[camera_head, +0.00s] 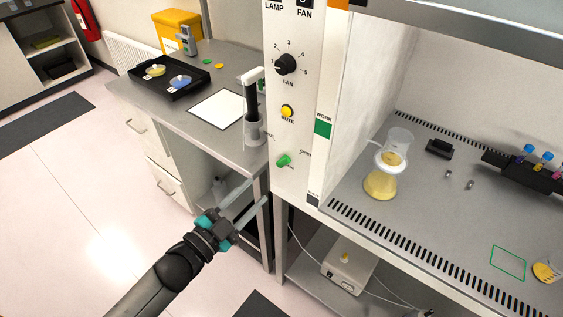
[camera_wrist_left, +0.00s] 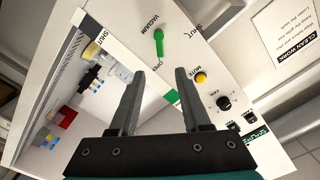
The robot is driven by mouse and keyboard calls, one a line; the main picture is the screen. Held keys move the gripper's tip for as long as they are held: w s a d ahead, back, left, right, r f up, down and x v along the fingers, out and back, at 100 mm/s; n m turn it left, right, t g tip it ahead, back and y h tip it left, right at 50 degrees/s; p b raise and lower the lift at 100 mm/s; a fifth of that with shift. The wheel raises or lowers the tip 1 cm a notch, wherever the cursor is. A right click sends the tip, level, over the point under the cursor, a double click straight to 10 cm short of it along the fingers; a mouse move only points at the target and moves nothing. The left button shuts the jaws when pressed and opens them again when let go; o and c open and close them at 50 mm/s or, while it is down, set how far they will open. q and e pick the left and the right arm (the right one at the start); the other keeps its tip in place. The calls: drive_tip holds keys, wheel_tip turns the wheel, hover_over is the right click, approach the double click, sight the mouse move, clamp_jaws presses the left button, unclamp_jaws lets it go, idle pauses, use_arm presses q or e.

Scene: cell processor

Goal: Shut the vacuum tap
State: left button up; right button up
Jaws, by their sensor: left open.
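The vacuum tap (camera_head: 284,160) is a small green lever low on the white control panel. In the left wrist view the tap (camera_wrist_left: 159,43) lies beyond the fingertips, with its narrow end towards the word OPEN. The word SHUT is off to its right there. My left gripper (camera_head: 257,196) is in front of the panel's lower left, below and left of the tap, and apart from it. In the wrist view the left gripper (camera_wrist_left: 160,73) has its two fingers spread with nothing between them. My right gripper is not in view.
Above the tap are a yellow mute button (camera_head: 287,111) and a black fan knob (camera_head: 286,64). The cabinet's work surface (camera_head: 345,195) on the right holds a flask (camera_head: 381,185) with yellow liquid. A side bench (camera_head: 178,118) with a black tray stands at left.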

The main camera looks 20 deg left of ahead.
sight(285, 163)
use_arm(q)
drive_tip(key=x, duration=1.1)
drive_tip(key=shift+w+f, duration=0.1)
drive_tip(key=shift+w, duration=0.3)
clamp_jaws()
